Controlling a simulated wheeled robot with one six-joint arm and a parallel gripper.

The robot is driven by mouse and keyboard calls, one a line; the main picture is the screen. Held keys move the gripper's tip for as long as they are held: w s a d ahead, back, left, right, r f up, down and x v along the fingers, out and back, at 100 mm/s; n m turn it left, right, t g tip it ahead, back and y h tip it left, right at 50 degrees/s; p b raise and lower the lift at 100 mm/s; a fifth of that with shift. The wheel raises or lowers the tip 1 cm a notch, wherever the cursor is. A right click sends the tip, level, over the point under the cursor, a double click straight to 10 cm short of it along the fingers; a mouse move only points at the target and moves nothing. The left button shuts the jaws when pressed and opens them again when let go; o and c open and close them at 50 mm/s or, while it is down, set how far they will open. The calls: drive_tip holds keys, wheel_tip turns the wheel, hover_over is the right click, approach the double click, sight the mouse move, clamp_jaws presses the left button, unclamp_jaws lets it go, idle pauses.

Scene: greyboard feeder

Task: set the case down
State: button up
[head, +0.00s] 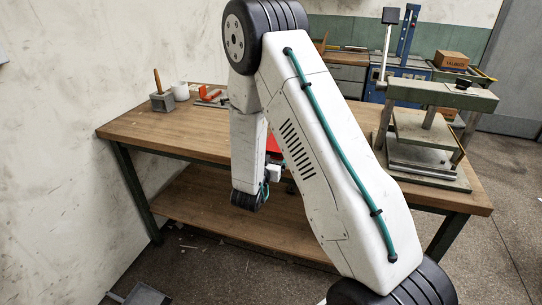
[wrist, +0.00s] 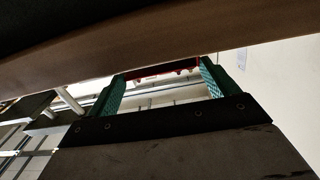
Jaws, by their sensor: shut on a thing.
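My gripper (wrist: 163,72) shows in the wrist view as two green-faced fingers on a dark bar. It is shut on a red thing, which I take to be the case (wrist: 158,70); only a thin red strip shows between the fingertips. In the head view a small red part of the case (head: 272,144) shows beside my white arm, in front of the workbench (head: 180,136). My arm hides the gripper and most of the case there. I cannot tell whether the case touches the bench.
A brown band crosses the wrist view close to the fingers. A green press (head: 440,95) stands at the bench's right end. A grey block with a wooden handle (head: 162,101), a white cup (head: 180,91) and red tools (head: 209,94) are at the back left. The bench's front left is bare.

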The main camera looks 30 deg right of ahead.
drive_tip(key=shift+f, duration=0.15)
drive_tip(key=o, duration=0.8)
